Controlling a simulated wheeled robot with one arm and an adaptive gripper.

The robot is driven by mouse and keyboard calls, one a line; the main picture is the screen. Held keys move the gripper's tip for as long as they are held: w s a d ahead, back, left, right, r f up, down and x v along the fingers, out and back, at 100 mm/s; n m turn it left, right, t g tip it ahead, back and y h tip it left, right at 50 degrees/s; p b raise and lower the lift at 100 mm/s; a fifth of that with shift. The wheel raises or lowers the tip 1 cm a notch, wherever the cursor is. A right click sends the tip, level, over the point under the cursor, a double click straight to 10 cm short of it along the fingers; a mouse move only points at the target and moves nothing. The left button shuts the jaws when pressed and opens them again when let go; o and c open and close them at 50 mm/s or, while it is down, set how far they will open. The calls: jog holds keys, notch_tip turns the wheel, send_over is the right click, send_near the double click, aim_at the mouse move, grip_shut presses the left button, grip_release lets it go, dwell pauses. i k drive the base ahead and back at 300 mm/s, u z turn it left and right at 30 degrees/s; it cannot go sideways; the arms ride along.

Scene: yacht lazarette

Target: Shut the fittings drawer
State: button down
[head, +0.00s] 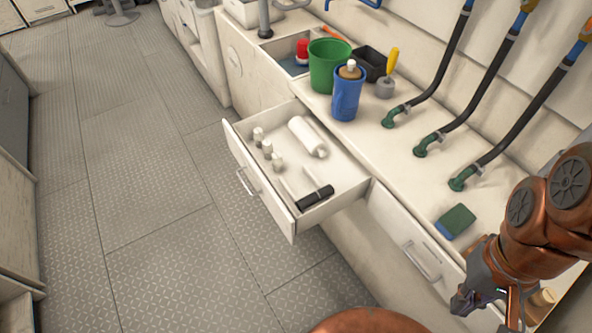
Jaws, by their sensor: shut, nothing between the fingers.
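The fittings drawer (266,205) is pulled well out of the white counter front, with its silver bar handle (247,183) on the front panel facing the aisle. Inside lie a white cylinder (306,136), several small pale fittings (267,149) along the front panel, and a tool with a black handle (315,197). My gripper (487,311) is at the lower right, above and near the counter's front edge, well apart from the drawer. Its fingers are shut and it holds nothing I can see.
A closed drawer (403,240) with its own handle is to the right of the open one. The patterned floor (140,200) in the aisle is clear.

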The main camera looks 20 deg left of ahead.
aim_at(302, 173)
jog(key=z, duration=0.3)
jog(key=i, duration=0.15)
jog(key=u, duration=2.05)
